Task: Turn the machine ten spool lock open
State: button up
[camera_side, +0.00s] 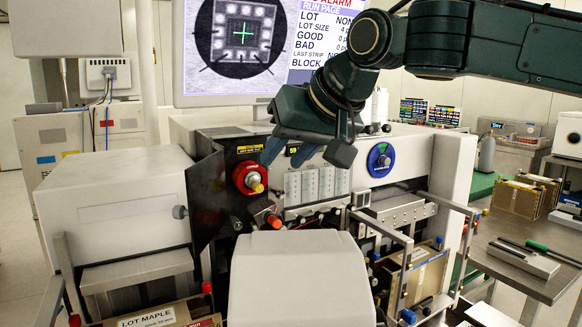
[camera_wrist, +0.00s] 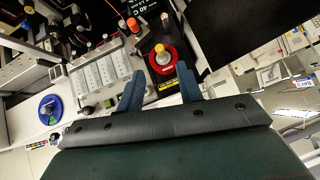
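A red round part (camera_side: 240,180) with a silver knob and a yellow tip (camera_side: 258,187) sits on the machine's black front panel. I cannot read a label naming it as the spool lock. In the wrist view the red part (camera_wrist: 166,70) and its yellow tip (camera_wrist: 159,47) show beyond the gap between my blue fingers. My gripper (camera_side: 286,160) is open and empty, just right of and above the red part, apart from it. It also shows in the wrist view (camera_wrist: 160,75). A blue dial (camera_side: 374,161) with a green mark is farther right; it also shows in the wrist view (camera_wrist: 44,110).
An orange-red knob (camera_side: 273,221) stands below the red part. White ribbed blocks (camera_side: 312,186) are right of it. A rounded white cover (camera_side: 297,280) fills the front. Cartons in metal racks (camera_side: 424,268) stand right. A monitor (camera_side: 187,60) showing an alarm page stands behind.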

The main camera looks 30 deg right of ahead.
jog(key=shift+v, duration=2.6)
jog(key=s+d+f+g+h, duration=0.1)
jog(key=s+d+f, duration=0.35)
jog(key=d, duration=0.55)
jog(key=s+d+f+g+h, duration=0.1)
jog(key=s+d+f, duration=0.4)
jog(key=d, duration=0.4)
jog(key=s+d+f, duration=0.3)
jog(key=s+f, duration=0.3)
jog(key=s, duration=0.2)
jog(key=s+d+f+n+g, duration=0.1)
jog(key=s+d+f, duration=0.2)
jog(key=s+f, duration=0.3)
jog(key=shift+s, duration=1.1)
